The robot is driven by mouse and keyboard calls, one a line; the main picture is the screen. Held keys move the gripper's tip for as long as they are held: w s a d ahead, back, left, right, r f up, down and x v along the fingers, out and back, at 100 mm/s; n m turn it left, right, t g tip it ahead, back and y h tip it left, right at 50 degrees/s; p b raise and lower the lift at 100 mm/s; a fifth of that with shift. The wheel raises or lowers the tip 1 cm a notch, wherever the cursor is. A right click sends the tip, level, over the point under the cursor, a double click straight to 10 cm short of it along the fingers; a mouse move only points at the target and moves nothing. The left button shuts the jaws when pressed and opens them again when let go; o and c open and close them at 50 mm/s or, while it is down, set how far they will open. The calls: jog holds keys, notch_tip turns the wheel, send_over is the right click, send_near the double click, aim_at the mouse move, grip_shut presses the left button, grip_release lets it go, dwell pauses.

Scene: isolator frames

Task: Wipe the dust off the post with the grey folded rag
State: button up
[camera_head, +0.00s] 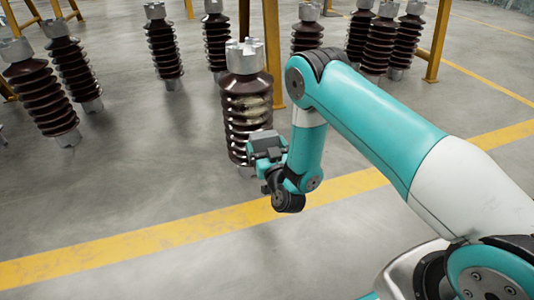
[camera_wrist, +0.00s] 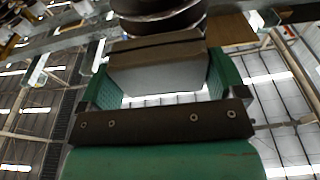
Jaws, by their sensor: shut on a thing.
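The post (camera_head: 246,100) is a dark brown ribbed insulator with a grey metal cap, standing upright in the middle of the head view. Pale dust covers part of its ribs on the side facing me. My gripper (camera_head: 268,146) is at the post's lower right front. In the wrist view my gripper (camera_wrist: 158,85) is shut on the grey folded rag (camera_wrist: 160,68), a thick block between the green jaws. The post's dark ribs (camera_wrist: 165,22) show just beyond the rag. I cannot tell whether the rag touches them.
Several similar insulators stand behind and to the left, such as one at the left (camera_head: 42,92) and one behind (camera_head: 163,48). A yellow frame leg (camera_head: 273,50) rises just behind the post. A yellow floor line (camera_head: 150,238) crosses the clear concrete in front.

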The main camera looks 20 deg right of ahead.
aim_at(255, 115)
jog(key=shift+w+r+b, duration=0.1)
jog(key=shift+w+b, duration=0.2)
jog(key=shift+w, duration=2.45)
jog(key=shift+r, duration=0.1)
jog(key=r+p, duration=0.3)
jog(key=p, duration=0.1)
jog(key=r+p, duration=0.7)
jog(key=shift+w+r+p, duration=0.25)
jog(key=shift+w+p, duration=0.15)
jog(key=shift+w+f+b, duration=0.15)
jog(key=shift+f+b, duration=1.2)
jog(key=shift+f, duration=0.45)
jog(key=shift+w+f+b, duration=0.15)
jog(key=shift+f+b, duration=1.2)
jog(key=shift+f, duration=0.5)
jog(key=shift+w+f+b, duration=0.15)
jog(key=shift+f+b, duration=1.2)
jog(key=shift+f, duration=0.45)
notch_tip(255, 115, up, 4)
jog(key=p, duration=0.3)
jog(key=shift+s+p, duration=0.1)
jog(key=shift+p, duration=0.25)
jog(key=shift+w+r+p, duration=0.2)
jog(key=shift+r+p, duration=1.2)
jog(key=shift+r, duration=0.45)
